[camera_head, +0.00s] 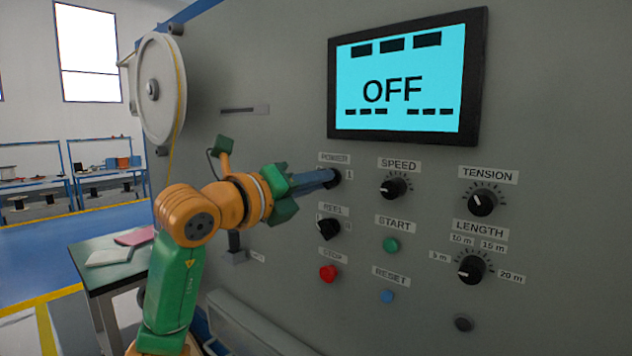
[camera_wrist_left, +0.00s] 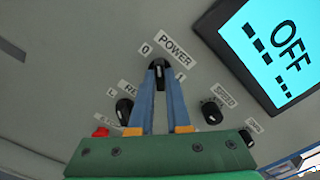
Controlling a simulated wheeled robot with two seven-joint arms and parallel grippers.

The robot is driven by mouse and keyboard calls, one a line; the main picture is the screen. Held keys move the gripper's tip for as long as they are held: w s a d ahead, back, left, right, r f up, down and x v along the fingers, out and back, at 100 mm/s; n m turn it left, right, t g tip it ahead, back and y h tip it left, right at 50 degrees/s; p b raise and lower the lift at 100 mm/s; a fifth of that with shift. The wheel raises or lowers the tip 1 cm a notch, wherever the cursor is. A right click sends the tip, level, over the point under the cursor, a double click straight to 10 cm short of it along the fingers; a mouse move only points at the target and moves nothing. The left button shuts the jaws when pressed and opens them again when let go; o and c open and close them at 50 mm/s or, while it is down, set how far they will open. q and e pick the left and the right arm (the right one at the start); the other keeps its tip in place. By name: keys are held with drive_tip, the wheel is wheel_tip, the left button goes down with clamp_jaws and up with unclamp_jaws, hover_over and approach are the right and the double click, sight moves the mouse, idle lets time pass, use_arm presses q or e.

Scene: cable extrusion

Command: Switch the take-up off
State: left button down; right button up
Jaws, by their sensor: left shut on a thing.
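The take-up's grey panel (camera_head: 270,70) carries a screen (camera_head: 410,77) that reads OFF in black on cyan. A black knob labelled POWER sits left of and below the screen, and it also shows in the left wrist view (camera_wrist_left: 159,70) between the marks 0 and 1. My left gripper (camera_head: 330,178) is at this POWER knob, its blue fingers (camera_wrist_left: 158,85) shut on it. In the head view the fingers hide most of the knob. The knob's pointer looks about midway in the wrist view, but I cannot tell its exact setting. My right gripper is not in view.
Below are a black REEL knob (camera_head: 328,229), a red STOP button (camera_head: 328,273), a green START button (camera_head: 391,245) and a blue RESET button (camera_head: 387,296). SPEED (camera_head: 394,188), TENSION (camera_head: 482,202) and LENGTH (camera_head: 471,269) knobs are to the right. A reel (camera_head: 160,88) hangs at left.

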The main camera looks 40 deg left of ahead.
use_arm(q)
drive_tip(key=c, duration=0.9)
unclamp_jaws()
drive_tip(key=shift+r, duration=0.15)
drive_tip(key=shift+w, duration=0.1)
drive_tip(key=s+b, duration=0.1)
drive_tip(key=s, duration=0.3)
drive_tip(key=s+b, duration=0.1)
drive_tip(key=s, duration=0.2)
drive_tip(key=shift+s+a+b, duration=0.1)
drive_tip(key=shift+a+b, duration=0.2)
drive_tip(key=shift+b, duration=0.05)
